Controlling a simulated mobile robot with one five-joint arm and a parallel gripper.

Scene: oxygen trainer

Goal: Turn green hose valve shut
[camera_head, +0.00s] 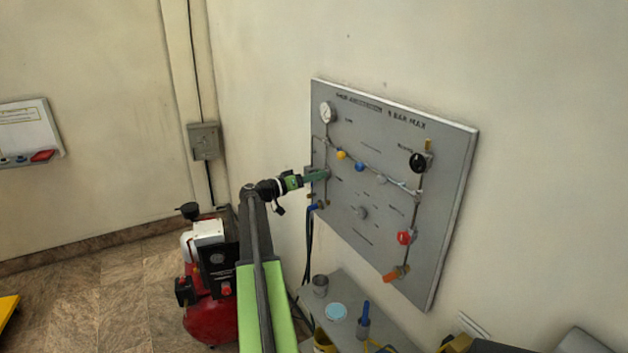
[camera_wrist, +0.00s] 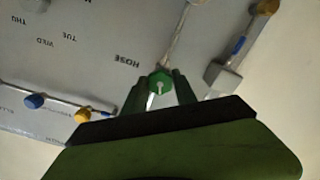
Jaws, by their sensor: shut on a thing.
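The green hose valve (camera_wrist: 160,82) is a green knob with a pale pointer mark, seen in the wrist view beside the printed word HOSE. My gripper (camera_head: 322,174) reaches the left side of the grey wall panel (camera_head: 385,150). In the wrist view, the two dark green fingers of my gripper (camera_wrist: 161,90) are on either side of the knob, shut on it. The pale mark points toward the bottom of the wrist picture. In the head view my fingers largely hide the knob.
The panel also carries a gauge (camera_head: 327,112), a yellow knob (camera_head: 341,155), a blue knob (camera_head: 360,166), a black knob (camera_head: 418,161) and a red knob (camera_head: 404,237). A red compressor (camera_head: 210,320) stands on the floor at left. A bench (camera_head: 352,290) with small items is below.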

